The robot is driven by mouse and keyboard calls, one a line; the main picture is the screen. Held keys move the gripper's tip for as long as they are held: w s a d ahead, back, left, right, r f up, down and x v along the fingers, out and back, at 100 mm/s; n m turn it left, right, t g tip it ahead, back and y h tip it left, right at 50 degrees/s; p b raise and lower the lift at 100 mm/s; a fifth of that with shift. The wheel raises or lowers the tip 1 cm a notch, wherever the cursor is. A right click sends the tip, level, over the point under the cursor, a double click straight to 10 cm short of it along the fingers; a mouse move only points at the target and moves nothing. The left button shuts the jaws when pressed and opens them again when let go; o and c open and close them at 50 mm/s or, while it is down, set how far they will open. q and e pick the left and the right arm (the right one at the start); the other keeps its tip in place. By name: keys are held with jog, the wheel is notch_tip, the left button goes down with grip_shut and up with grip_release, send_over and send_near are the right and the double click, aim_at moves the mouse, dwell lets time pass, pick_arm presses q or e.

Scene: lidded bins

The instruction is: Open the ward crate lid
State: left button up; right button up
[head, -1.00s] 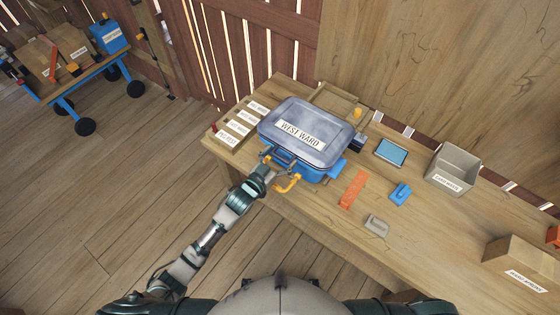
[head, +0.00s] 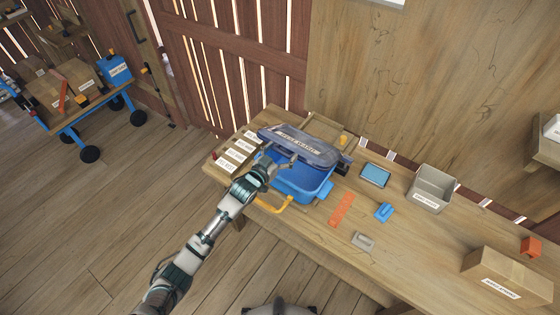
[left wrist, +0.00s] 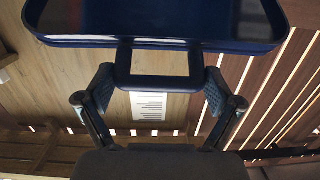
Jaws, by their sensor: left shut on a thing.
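The blue ward crate (head: 301,188) stands on the workbench, its front and inside partly showing. Its grey-blue lid (head: 312,150), labelled West Ward, is raised at the near side and tilted back, so the crate is partly open. My left gripper (head: 270,167) is at the near edge of the lid, shut on the lid handle. In the left wrist view, the dark rectangular handle (left wrist: 160,82) sits between the two fingers (left wrist: 160,92), with the lid (left wrist: 150,22) above it. My right gripper is out of view.
On the workbench (head: 415,245) are labelled cards (head: 238,153) left of the crate, and an orange strip (head: 341,209), a blue piece (head: 383,212), a tablet (head: 375,175), a grey bin (head: 432,187) and a cardboard box (head: 507,277) right of it. A cart (head: 75,100) stands far left.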

pick_arm(q)
jog(key=shift+w+r, duration=0.3)
jog(key=shift+w, duration=0.05)
jog(key=shift+a+r, duration=0.1)
jog(key=o, duration=1.3)
jog(key=shift+o, duration=0.3)
jog(key=v, duration=1.1)
jog(key=shift+s+a, duration=0.15)
jog(key=shift+s, duration=0.25)
